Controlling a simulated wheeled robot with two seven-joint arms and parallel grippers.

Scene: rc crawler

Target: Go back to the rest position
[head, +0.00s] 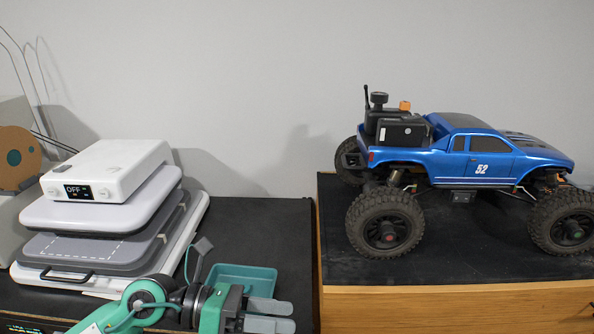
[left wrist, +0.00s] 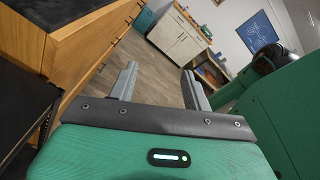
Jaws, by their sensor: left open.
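My left gripper (head: 268,315) is at the bottom of the head view, its grey fingers pointing right, over the front of the black table. In the left wrist view its two fingers (left wrist: 160,84) stand apart with nothing between them. The blue RC crawler (head: 480,155) with the number 52 stands on a black-topped wooden cabinet (head: 450,300) at the right, apart from the gripper. A black controller box (head: 400,130) sits at the crawler's rear. My right gripper is not in either view.
A heat press (head: 100,220) with a white unit reading OFF (head: 110,170) stands at the left. A teal tray (head: 243,277) lies just behind the left gripper. The left wrist view shows open wooden floor (left wrist: 140,60) and a white cabinet (left wrist: 178,38) beyond.

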